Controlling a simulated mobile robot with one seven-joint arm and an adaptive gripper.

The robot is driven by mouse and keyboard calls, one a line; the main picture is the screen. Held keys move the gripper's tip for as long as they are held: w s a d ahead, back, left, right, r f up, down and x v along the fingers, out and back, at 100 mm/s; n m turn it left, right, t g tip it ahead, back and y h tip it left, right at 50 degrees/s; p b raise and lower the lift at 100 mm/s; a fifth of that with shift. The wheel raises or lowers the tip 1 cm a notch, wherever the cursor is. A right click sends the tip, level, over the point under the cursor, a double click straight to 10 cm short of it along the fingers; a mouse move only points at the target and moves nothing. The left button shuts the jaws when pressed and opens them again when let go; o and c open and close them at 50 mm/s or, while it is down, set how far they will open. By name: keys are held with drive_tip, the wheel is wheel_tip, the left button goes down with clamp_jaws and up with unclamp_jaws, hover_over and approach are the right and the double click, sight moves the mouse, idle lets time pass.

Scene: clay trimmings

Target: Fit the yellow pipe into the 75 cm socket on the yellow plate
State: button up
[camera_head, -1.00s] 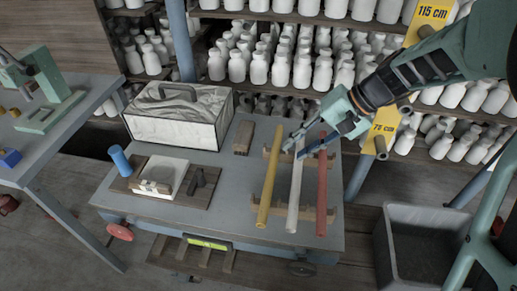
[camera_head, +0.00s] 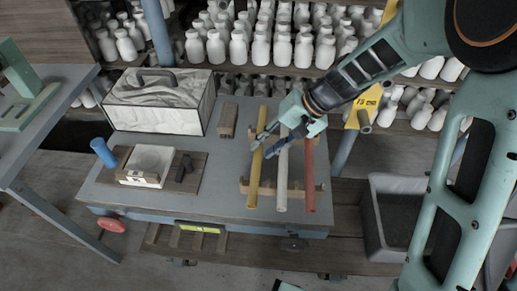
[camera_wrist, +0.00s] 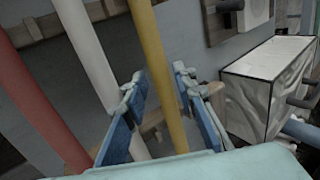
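The yellow pipe (camera_head: 256,170) lies beside a white pipe (camera_head: 282,180) and a red pipe (camera_head: 309,180) on a wooden rack on the grey table. My gripper (camera_head: 262,148) is open at the far part of the yellow pipe. In the wrist view the yellow pipe (camera_wrist: 158,55) runs between the two blue fingers of my gripper (camera_wrist: 160,95), with a gap visible on each side. The yellow plate (camera_head: 368,97), marked 75 cm, is on the shelf post at the right, with a grey socket (camera_head: 364,122) at its lower end, partly behind my arm.
A marbled box with a handle (camera_head: 155,120) stands at the table's back left. A grey bin (camera_head: 385,240) stands right of the table. Shelves of white bottles line the back.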

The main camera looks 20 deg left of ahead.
drive_tip(key=shift+s+a+f, duration=0.15)
drive_tip(key=shift+a+f, duration=0.15)
drive_tip(key=shift+f, duration=0.2)
clamp_jaws()
drive_tip(key=shift+r, duration=0.1)
